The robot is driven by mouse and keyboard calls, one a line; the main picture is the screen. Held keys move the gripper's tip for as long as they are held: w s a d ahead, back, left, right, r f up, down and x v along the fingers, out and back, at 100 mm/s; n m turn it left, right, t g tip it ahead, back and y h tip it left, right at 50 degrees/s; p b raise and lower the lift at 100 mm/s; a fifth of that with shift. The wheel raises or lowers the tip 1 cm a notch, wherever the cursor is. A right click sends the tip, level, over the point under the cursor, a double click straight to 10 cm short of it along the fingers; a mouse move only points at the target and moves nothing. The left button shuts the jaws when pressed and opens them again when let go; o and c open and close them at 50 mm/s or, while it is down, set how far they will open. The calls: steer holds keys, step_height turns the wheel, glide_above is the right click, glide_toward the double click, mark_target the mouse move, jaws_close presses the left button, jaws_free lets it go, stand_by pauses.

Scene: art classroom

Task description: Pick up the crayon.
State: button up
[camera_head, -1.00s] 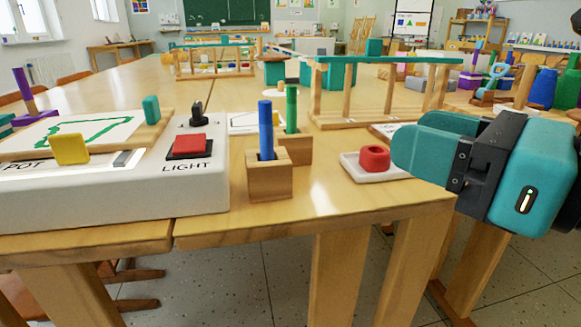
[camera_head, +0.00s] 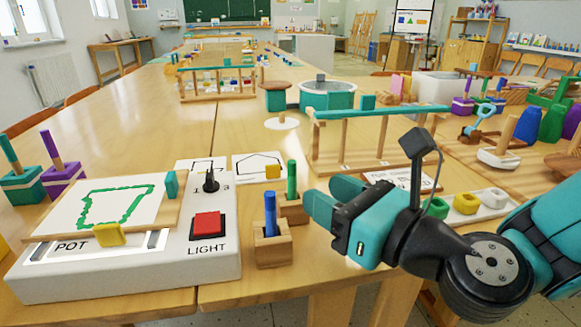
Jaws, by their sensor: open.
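A blue crayon (camera_head: 270,213) stands upright in a small wooden block holder (camera_head: 273,250) near the table's front edge. A green crayon (camera_head: 292,179) stands upright in a similar wooden holder (camera_head: 294,211) just behind and to the right. The picture does not tell which crayon is meant. My gripper (camera_head: 332,198) has teal fingers and is right of both crayons, pointing left towards them. It is open, looks empty and appears apart from both holders. It hides part of the table behind it.
A white light box (camera_head: 130,275) with a red button (camera_head: 207,224) and black knob (camera_head: 210,181) is left of the holders. A wooden rack with a teal top (camera_head: 378,112) stands behind my gripper. A white tray (camera_head: 507,206) holds coloured rings at right.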

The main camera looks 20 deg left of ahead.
mark_target(295, 176)
steer(key=shift+x, duration=1.05)
steer(key=shift+p+x, duration=1.2)
steer(key=shift+x, duration=1.6)
steer(key=shift+d, duration=0.1)
jaws_close()
